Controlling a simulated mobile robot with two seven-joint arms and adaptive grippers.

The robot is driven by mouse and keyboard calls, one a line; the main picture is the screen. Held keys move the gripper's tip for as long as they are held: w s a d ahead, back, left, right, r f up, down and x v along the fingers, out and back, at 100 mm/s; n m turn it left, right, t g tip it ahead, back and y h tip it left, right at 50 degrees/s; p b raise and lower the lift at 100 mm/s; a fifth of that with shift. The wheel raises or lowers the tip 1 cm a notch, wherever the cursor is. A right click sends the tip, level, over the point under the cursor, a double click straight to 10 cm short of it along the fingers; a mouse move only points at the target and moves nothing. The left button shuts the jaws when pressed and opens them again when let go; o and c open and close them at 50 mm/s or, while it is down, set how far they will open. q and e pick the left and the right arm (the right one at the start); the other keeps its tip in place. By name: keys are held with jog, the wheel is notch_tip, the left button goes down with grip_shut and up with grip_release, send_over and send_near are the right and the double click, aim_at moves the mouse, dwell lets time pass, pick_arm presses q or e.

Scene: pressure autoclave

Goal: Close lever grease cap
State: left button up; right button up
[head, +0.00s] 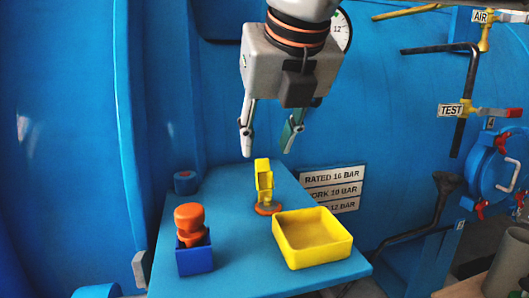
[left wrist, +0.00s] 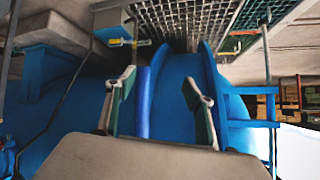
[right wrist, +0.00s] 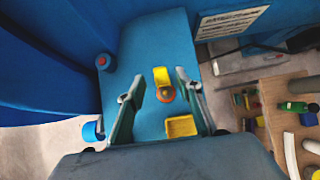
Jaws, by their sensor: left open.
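The lever grease cap has a yellow lever (head: 264,180) standing up from a round orange base (head: 268,209) on a blue shelf (head: 250,272). In the right wrist view the yellow lever (right wrist: 161,76) and orange base (right wrist: 166,94) lie between the fingers. My right gripper (head: 267,147) is open and empty, pointing down above the lever, apart from it. It also shows in the right wrist view (right wrist: 159,84). My left gripper (left wrist: 159,78) is open and empty in the left wrist view, away from the shelf. It is outside the head view.
A yellow tray (head: 346,262) sits right of the cap. A blue block (head: 195,260) with an orange knob (head: 189,217) stands front left, and a small blue cylinder (head: 185,182) at the back left. A blue vessel wall with rating plates (head: 333,190) stands behind.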

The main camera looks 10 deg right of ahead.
jog(key=v, duration=0.7)
jog(key=shift+s+r, duration=0.2)
